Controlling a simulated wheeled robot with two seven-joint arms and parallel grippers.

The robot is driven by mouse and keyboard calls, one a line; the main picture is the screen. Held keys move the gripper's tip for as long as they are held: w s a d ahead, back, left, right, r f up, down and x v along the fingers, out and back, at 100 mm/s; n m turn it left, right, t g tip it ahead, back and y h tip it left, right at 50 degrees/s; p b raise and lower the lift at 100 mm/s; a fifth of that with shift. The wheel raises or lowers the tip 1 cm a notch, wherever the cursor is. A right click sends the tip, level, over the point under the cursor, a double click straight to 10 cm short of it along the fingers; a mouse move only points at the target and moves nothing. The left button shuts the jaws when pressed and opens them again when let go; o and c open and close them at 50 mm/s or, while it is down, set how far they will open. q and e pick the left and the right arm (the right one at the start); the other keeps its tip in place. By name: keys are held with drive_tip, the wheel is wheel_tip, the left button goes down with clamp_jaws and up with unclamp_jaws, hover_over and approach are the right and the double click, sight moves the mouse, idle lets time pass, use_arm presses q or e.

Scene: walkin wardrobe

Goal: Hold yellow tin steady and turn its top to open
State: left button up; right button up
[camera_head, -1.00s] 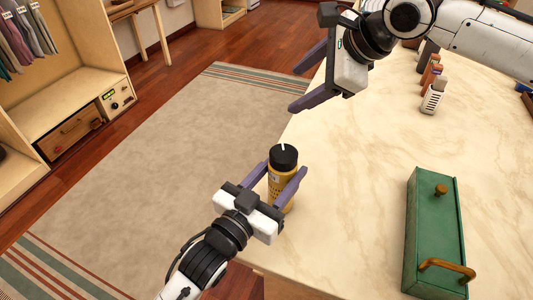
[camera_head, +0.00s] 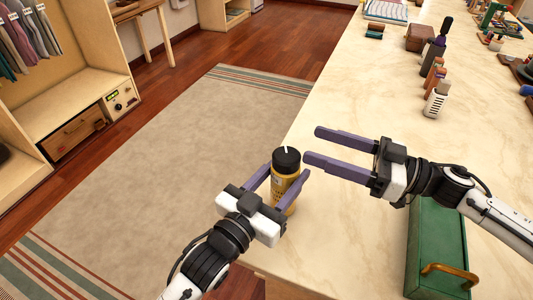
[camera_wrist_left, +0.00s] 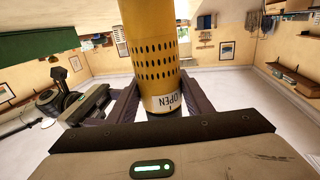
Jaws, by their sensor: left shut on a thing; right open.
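The yellow tin (camera_head: 284,188) with a black top (camera_head: 286,160) stands upright near the left edge of the marble counter. A white mark shows on the top. My left gripper (camera_head: 281,187) is shut on the tin's body, one finger on each side. My right gripper (camera_head: 311,146) is open and empty. Its two fingers point left, just right of the black top and apart from it.
The counter's left edge drops to the floor with a rug (camera_head: 170,150).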

sight(286, 159)
drive_tip(key=a+f+n+g, duration=0.1)
drive_tip(key=a+f+n, duration=0.1)
drive_tip(key=a, duration=0.9)
drive_tip(key=shift+s+a+f+g, duration=0.2)
drive_tip(key=shift+s+f+g, duration=0.05)
drive_tip(key=shift+f+g, duration=0.1)
drive_tip(key=shift+n, duration=0.3)
drive_tip(key=c, duration=1.1)
